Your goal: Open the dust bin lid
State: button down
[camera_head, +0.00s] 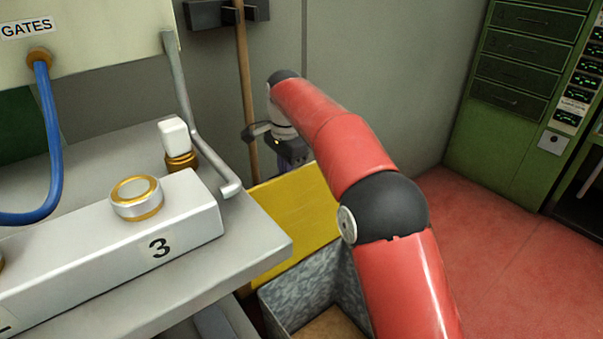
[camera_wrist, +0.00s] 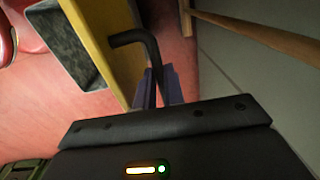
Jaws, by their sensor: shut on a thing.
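The dust bin (camera_head: 298,284) is a grey speckled open box on the floor, below and right of the bench. Its yellow lid (camera_head: 292,208) stands raised and tilted up at the back of the opening, showing its flat face. My gripper (camera_head: 290,150) is at the lid's upper edge. In the wrist view, the gripper's fingers (camera_wrist: 158,88) are shut on a black bent handle (camera_wrist: 150,48) next to the yellow lid (camera_wrist: 100,38). The grey bin (camera_wrist: 68,42) shows at upper left there. The fingertips are mostly hidden in the head view.
A grey bench with a white block (camera_head: 150,245) marked 3 stands at left, close to the bin. A wooden pole (camera_head: 246,80) leans by the grey wall behind my gripper. A green cabinet (camera_head: 515,100) stands at right. The red floor (camera_head: 490,250) is clear.

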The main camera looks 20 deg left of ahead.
jog(key=shift+w+a+f, duration=0.15)
jog(key=shift+a, duration=0.25)
jog(key=shift+w+a+f, duration=0.1)
jog(key=shift+a+f, duration=0.05)
jog(key=shift+a, duration=0.35)
jog(key=c, duration=1.5)
grip_release()
jog(key=shift+w+a+f, duration=0.1)
jog(key=shift+a+f, duration=0.1)
jog(key=shift+a, duration=0.05)
jog(key=shift+r, duration=0.1)
jog(key=shift+w+r, duration=0.1)
jog(key=shift+d+r, duration=0.15)
jog(key=shift+r, duration=1.75)
jog(key=shift+d+r, duration=0.15)
jog(key=shift+r, duration=1.7)
jog(key=shift+r, duration=0.1)
